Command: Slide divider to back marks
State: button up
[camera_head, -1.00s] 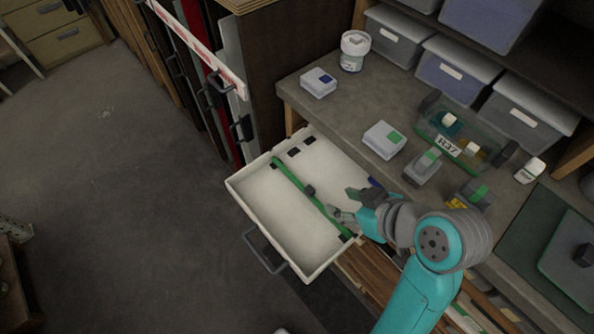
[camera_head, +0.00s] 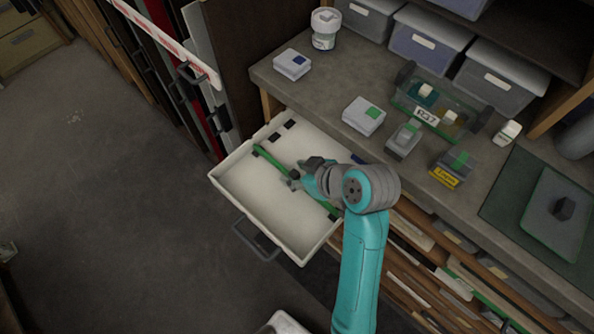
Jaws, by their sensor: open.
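A white drawer (camera_head: 235,183) stands pulled out below the bench. A green divider (camera_head: 268,157) lies across it, with a small dark knob (camera_head: 294,174) near its middle. Dark marks lie by the drawer's left wall, one (camera_head: 274,139) behind the divider and another (camera_head: 289,124) farther back. A dark piece (camera_head: 256,153) shows at the divider's left end. My gripper (camera_head: 291,180) is open at the knob, low over the divider. I cannot tell whether it touches the knob. My arm hides part of the divider's right half and the drawer's back right.
The bench (camera_head: 315,85) above the drawer's back holds a white jar (camera_head: 325,29), small boxes (camera_head: 363,116), and a clear bin (camera_head: 436,103) labelled R37. The drawer's front handle (camera_head: 257,241) sticks out over open floor. Vertical panels (camera_head: 180,65) stand at the left.

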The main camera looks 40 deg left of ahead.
grip_shut()
jog(key=shift+w+d, duration=0.15)
jog(key=shift+w, duration=1.95)
grip_release()
jog(key=v, duration=1.2)
jog(key=shift+s, duration=0.1)
jog(key=shift+c, duration=0.3)
